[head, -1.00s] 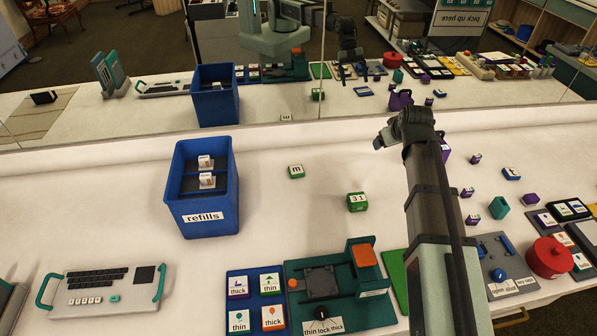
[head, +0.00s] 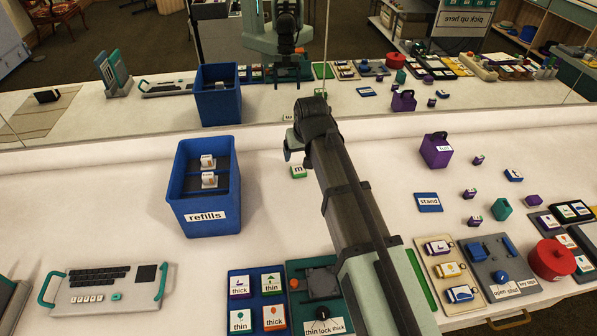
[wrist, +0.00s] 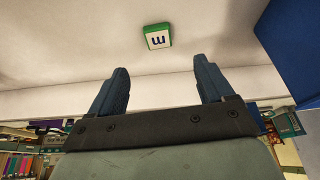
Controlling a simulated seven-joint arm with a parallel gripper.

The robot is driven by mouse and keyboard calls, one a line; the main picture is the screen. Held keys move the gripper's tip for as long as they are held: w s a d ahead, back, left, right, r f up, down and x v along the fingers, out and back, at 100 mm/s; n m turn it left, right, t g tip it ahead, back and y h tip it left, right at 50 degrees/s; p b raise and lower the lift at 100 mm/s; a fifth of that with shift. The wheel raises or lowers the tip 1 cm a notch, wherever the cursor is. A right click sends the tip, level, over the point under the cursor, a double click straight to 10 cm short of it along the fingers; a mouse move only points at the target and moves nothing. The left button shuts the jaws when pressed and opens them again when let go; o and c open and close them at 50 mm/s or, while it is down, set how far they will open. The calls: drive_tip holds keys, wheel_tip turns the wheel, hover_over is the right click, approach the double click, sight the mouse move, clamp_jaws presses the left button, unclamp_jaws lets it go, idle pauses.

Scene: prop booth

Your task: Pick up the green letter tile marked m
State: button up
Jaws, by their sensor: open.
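The green letter tile marked m (head: 298,172) lies on the white table, right of the blue refills bin. My gripper (head: 291,148) is over the table just behind and above it in the head view, and my arm partly covers the tile's right side. In the wrist view the whole tile (wrist: 157,37) shows, its m upside down, beyond the fingertips and near the middle line between them. My gripper (wrist: 161,66) is open there, with nothing between its two fingers. The tile and fingers are apart.
The blue refills bin (head: 204,217) stands left of the tile; its wall shows at right in the wrist view (wrist: 292,50). A mirror behind the table repeats the scene. A purple box (head: 436,151) and a blue stand tile (head: 429,202) are to the right. My arm covers the middle front.

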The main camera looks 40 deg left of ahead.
sight(299, 170)
drive_tip(key=x, duration=1.2)
drive_tip(key=shift+w, duration=0.15)
drive_tip(key=c, duration=1.1)
drive_tip(key=shift+r, duration=0.15)
